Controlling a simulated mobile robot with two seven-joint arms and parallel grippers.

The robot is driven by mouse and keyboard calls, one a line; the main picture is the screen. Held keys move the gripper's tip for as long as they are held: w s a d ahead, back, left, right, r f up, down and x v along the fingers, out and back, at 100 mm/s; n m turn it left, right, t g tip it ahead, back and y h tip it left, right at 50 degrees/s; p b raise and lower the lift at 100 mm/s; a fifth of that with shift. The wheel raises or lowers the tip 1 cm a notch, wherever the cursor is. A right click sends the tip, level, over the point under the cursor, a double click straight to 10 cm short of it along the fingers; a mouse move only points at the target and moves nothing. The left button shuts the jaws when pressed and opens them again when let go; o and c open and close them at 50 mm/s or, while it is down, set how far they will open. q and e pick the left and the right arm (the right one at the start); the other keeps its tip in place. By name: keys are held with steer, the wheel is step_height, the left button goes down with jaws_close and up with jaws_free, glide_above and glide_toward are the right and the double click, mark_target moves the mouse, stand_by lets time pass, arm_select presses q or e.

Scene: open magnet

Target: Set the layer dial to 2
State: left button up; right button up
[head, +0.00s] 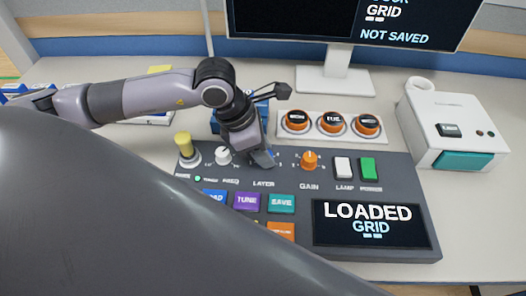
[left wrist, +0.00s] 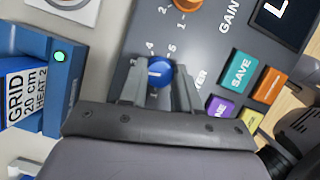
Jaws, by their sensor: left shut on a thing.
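The layer dial is the blue knob (left wrist: 160,70) on the dark console (head: 420,225), with small printed numbers around it. My left gripper (left wrist: 162,86) is shut on it, one finger on each side. In the head view, my left gripper (head: 264,158) comes down from above just over the LAYER label and hides the dial. Which number the dial points to cannot be read. The console screen (head: 368,224) reads LOADED GRID. My right gripper is not in view.
The orange gain knob (head: 310,159) is to the right, the white knob (head: 222,155) and yellow-topped knob (head: 184,144) to the left. Orange round buttons (head: 332,123) sit behind. Coloured keys, including SAVE (head: 281,204), lie in front. The monitor (head: 400,20) reads NOT SAVED.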

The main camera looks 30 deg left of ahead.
arm_select(q)
steer(key=n+t+y+b, duration=0.1)
steer(key=n+b, duration=0.2)
steer(key=n, duration=0.1)
steer(key=shift+d+f, duration=0.15)
steer(key=shift+s+n+t+y+b, duration=0.1)
steer(key=shift+n+t+y+b, duration=0.25)
steer(key=shift+n+b, duration=0.5)
steer(key=shift+n+y+b, duration=0.35)
steer(key=shift+n+b, duration=0.1)
steer(key=shift+n, duration=0.4)
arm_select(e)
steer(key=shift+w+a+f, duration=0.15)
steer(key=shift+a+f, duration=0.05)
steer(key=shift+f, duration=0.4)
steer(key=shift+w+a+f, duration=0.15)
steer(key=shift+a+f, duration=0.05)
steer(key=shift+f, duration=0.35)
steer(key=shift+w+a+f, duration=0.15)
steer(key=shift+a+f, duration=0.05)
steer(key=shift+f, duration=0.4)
arm_select(q)
steer(key=shift+r, duration=0.2)
steer(key=o, duration=1.1)
steer(key=shift+c, duration=0.2)
